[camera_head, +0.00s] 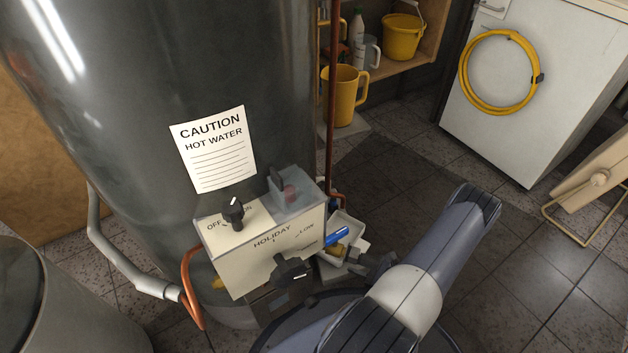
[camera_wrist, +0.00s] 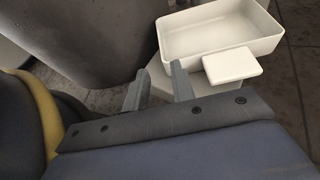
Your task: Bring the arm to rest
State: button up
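My gripper (camera_wrist: 157,80) shows in the wrist view with its two grey fingers apart and a clear gap between them. I see nothing held in it. A pale surface lies behind the gap, close to a white tray; I cannot tell whether the fingers touch it. In the head view my arm is bent at the lower right of middle, in front of the control box, and its gripper end is mostly hidden or hard to make out.
A control box (camera_head: 262,240) with black knobs is on the dark hot-water tank (camera_head: 140,120). A white tray (camera_wrist: 218,28) is close to my gripper. A copper pipe (camera_head: 333,100) rises behind. A white cabinet (camera_head: 535,130) stands at right; tiled floor (camera_head: 500,300) lies open.

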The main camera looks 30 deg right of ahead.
aim_at(329, 258)
jog(key=b+x, duration=0.4)
jog(key=x, duration=0.7)
jog(key=shift+w+a+f, duration=0.2)
jog(key=shift+w+f, duration=0.05)
jog(key=shift+f, duration=0.05)
jog(key=shift+r, duration=0.2)
jog(key=shift+s, duration=0.1)
